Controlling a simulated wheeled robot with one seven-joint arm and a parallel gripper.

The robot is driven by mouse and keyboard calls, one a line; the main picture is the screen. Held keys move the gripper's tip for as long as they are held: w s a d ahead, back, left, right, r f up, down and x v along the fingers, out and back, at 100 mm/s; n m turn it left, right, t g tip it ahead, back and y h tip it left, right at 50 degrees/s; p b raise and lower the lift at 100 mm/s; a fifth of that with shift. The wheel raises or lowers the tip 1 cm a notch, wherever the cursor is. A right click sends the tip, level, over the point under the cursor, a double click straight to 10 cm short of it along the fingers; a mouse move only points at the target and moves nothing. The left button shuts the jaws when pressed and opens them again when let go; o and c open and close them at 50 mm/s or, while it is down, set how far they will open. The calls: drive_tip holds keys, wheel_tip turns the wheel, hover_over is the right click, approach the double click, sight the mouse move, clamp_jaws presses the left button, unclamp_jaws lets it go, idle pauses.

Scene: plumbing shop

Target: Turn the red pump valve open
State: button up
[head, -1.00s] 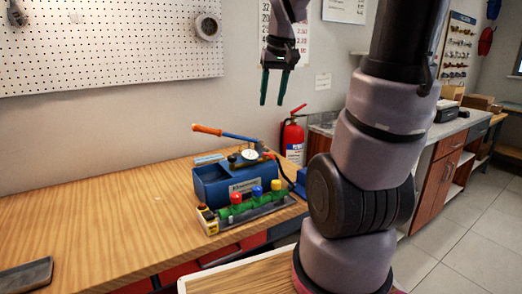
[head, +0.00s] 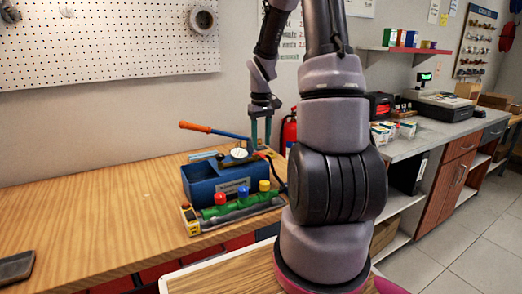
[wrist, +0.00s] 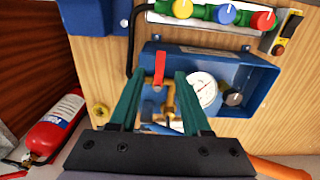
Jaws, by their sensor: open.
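The blue test pump (head: 210,178) stands on the wooden bench; its open blue box also shows in the wrist view (wrist: 240,104). A red lever (wrist: 160,68) sits on a brass fitting (wrist: 168,98) beside the round white gauge (wrist: 203,88). I take this lever to be the red pump valve. My gripper (head: 261,138) points down at the pump's right end. In the wrist view its green fingers (wrist: 159,78) are open, one on each side of the lever in the picture. Nothing is held, and I cannot tell whether either finger touches the lever.
A green manifold (head: 236,205) with red, blue and yellow knobs lies in front of the pump. The pump's orange handle (head: 195,127) sticks out left. A red fire extinguisher (head: 289,132) stands behind at the right. The bench's left part is mostly clear.

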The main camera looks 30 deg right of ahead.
sight(261, 154)
drive_tip(key=shift+f, duration=2)
clamp_jaws()
